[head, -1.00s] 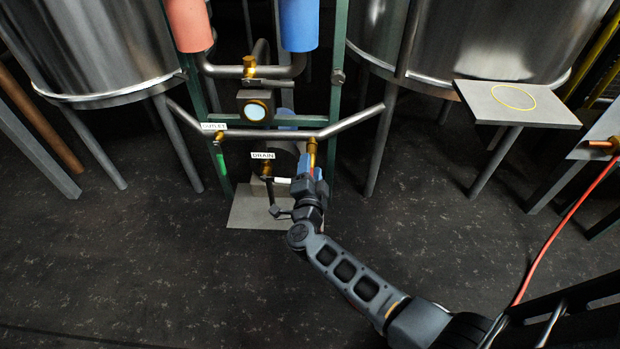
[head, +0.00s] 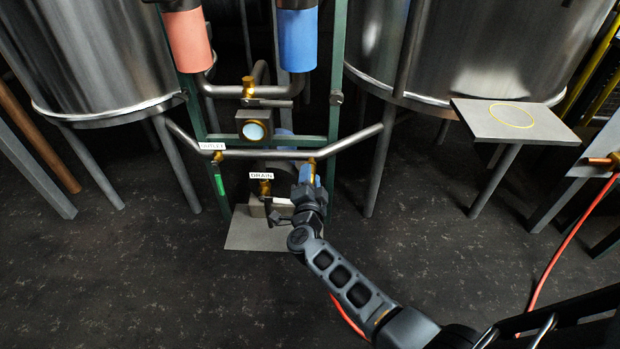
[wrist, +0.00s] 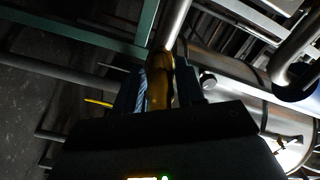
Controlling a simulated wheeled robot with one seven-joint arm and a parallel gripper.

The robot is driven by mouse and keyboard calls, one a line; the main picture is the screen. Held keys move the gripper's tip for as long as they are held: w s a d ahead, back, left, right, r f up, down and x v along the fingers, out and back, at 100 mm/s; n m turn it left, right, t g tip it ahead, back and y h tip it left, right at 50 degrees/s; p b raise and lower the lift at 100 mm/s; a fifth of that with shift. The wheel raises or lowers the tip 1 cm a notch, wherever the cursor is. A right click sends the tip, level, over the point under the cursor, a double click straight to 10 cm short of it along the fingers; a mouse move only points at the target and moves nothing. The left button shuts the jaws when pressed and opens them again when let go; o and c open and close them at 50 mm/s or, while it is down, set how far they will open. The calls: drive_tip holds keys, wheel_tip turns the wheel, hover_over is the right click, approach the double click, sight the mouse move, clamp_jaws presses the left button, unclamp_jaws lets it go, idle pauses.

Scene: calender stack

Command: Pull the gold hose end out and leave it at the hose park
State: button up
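The gold hose end (head: 310,162) is at the right end of the horizontal pipe, under its bend. In the wrist view the gold piece (wrist: 159,82) stands between my two fingers, in line with a grey pipe. My gripper (head: 308,178) comes from below, its fingers close on both sides of the gold piece, and looks shut on it. A red hose (head: 346,316) shows behind my arm; its run to the gripper is hidden. No label naming the hose park is readable. A grey stand with a yellow ring (head: 474,124) is at the right.
The pipe (head: 258,154) carries an OUTLET label (head: 212,146); a DRAIN fitting (head: 264,187) is left of my gripper. Steel tanks (head: 100,50) stand on both sides. Another red hose run (head: 558,245) hangs from a fitting at far right. The floor between is clear.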

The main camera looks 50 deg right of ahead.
clamp_jaws()
drive_tip(key=shift+s+a, duration=0.15)
drive_tip(key=shift+a, duration=0.1)
idle(0.4)
drive_tip(key=shift+p+v, duration=1.3)
drive_tip(key=shift+v, duration=0.5)
drive_tip(key=s+a+r+n+t+y, duration=0.1)
drive_tip(key=a+r+n+t+y, duration=0.1)
drive_tip(key=a+r+n+y, duration=0.45)
drive_tip(key=a+r+n+t+y, duration=0.1)
drive_tip(key=a+t+y, duration=0.2)
drive_tip(key=a, duration=0.6)
drive_tip(key=s+a+r+n+t+y, duration=0.1)
drive_tip(key=a+r+n+t+y, duration=0.15)
drive_tip(key=a+y, duration=0.35)
wheel_tip(320, 180, up, 11)
drive_tip(key=s+a+h+p, duration=0.1)
drive_tip(key=p, duration=2)
drive_tip(key=shift+s+r+p, duration=0.2)
drive_tip(key=shift+s+p, duration=0.1)
drive_tip(key=shift+s, duration=0.05)
